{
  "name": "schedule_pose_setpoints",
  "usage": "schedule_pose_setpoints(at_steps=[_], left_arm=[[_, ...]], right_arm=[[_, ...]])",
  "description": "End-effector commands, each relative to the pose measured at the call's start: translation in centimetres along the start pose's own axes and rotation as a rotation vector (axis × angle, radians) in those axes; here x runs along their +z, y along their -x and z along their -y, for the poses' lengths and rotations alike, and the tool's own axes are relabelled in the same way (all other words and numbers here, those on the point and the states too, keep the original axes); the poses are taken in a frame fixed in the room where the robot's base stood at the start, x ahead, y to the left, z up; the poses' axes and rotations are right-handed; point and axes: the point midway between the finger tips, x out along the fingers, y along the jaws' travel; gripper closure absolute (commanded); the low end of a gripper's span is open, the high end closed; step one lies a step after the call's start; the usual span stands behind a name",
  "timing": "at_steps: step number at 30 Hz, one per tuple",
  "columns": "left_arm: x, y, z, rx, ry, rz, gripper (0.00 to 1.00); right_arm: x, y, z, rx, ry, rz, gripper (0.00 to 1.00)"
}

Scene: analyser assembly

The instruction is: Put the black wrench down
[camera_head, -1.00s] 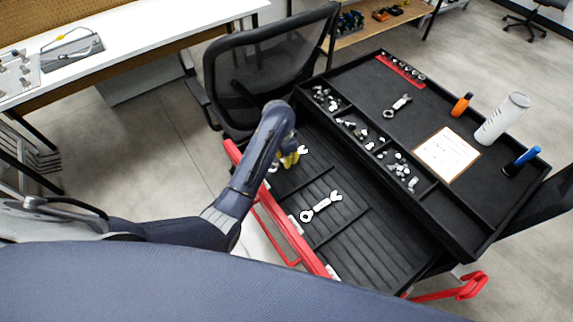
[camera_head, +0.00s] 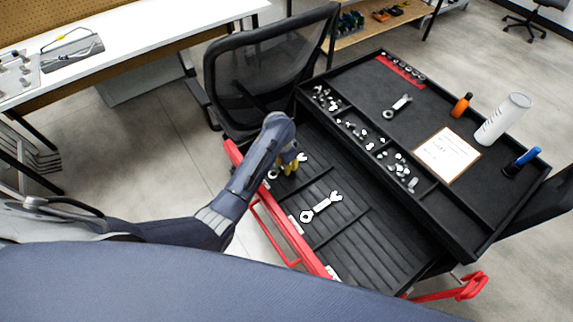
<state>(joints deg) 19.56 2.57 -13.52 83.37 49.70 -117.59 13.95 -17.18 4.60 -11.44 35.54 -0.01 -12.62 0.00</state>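My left gripper (camera_head: 291,166), with yellow fingers, is over the far-left part of the open drawer (camera_head: 357,253), at a wrench. One pale end of this wrench (camera_head: 302,158) shows right of the fingers and its ring end shows to the left; the middle is hidden. The fingers appear shut on it; its gap to the drawer floor is hard to judge. A second wrench (camera_head: 321,206), pale with dark outlines, lies in the middle of the drawer. A third, silver wrench (camera_head: 397,106) lies on the cart top. No wrench looks clearly black. My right gripper is out of view.
The cart top holds small metal parts (camera_head: 400,170) in compartments, a paper sheet (camera_head: 447,155), a white cylinder (camera_head: 503,119), an orange bottle (camera_head: 461,105) and a blue-handled item (camera_head: 522,161). A black chair (camera_head: 265,75) stands close behind the drawer. The near drawer floor is clear.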

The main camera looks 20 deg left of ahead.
Motion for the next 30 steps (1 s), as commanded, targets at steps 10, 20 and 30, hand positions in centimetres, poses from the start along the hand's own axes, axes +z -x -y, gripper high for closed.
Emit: schedule_pose_setpoints(at_steps=[10,20,30], left_arm=[[0.0,-0.1,0.0,0.000,0.000,0.000,0.59],[-0.1,1.4,0.0,-0.001,0.001,-0.002,0.59],[-0.2,6.8,-0.1,0.000,0.000,-0.005,0.59]], right_arm=[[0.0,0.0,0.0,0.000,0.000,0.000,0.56],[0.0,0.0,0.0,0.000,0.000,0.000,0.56],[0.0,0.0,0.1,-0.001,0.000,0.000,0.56]])
